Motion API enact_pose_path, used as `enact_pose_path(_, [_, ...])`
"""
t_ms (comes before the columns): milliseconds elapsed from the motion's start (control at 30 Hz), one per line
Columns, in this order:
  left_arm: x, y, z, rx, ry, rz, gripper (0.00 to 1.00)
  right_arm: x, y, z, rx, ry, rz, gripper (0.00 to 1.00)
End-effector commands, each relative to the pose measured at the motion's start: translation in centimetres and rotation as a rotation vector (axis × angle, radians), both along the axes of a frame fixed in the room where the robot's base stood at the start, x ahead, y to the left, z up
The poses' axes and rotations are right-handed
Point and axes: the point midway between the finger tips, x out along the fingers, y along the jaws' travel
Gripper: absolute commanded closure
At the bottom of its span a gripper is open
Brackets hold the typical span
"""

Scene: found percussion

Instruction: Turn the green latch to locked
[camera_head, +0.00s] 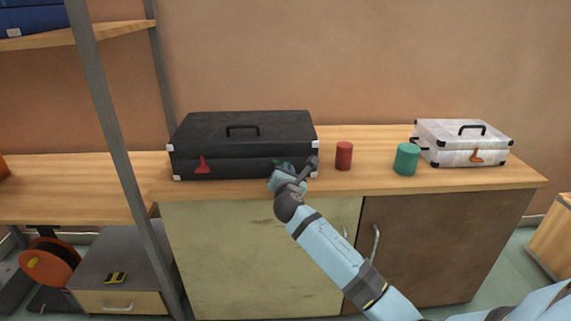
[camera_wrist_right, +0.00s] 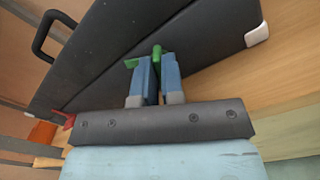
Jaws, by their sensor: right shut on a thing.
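A large black case (camera_head: 225,150) with white corners lies closed on the wooden counter; it fills much of the right wrist view (camera_wrist_right: 115,65). The green latch (camera_wrist_right: 157,52) is on its front face, toward the right end, and is mostly hidden by my gripper in the head view. A red latch (camera_head: 202,166) sits on the left part of the same front face. My right gripper (camera_wrist_right: 155,72) is at the front of the case, with its fingers shut on the green latch. My left gripper is not in view.
A red cylinder (camera_head: 344,156) and a green cylinder (camera_head: 406,159) stand to the right of the black case. A white case (camera_head: 462,143) with an orange latch is further right. A grey shelf post (camera_head: 115,140) rises at the left.

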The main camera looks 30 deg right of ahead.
Motion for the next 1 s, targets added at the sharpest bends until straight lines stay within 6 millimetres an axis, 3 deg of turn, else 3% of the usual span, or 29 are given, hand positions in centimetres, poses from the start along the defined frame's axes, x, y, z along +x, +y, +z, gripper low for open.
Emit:
enact_pose_path(100, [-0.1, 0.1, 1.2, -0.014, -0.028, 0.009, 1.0, 0.0, 0.0, 0.1, 0.097, -0.056, -0.001, 1.0])
enact_pose_path(400, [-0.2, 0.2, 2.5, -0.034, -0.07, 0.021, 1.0, -0.1, -0.1, -0.1, 0.341, -0.207, -0.001, 1.0])
enact_pose_path(1000, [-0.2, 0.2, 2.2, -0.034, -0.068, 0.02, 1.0, -0.1, -0.2, -0.4, 0.781, -0.477, -0.001, 1.0])
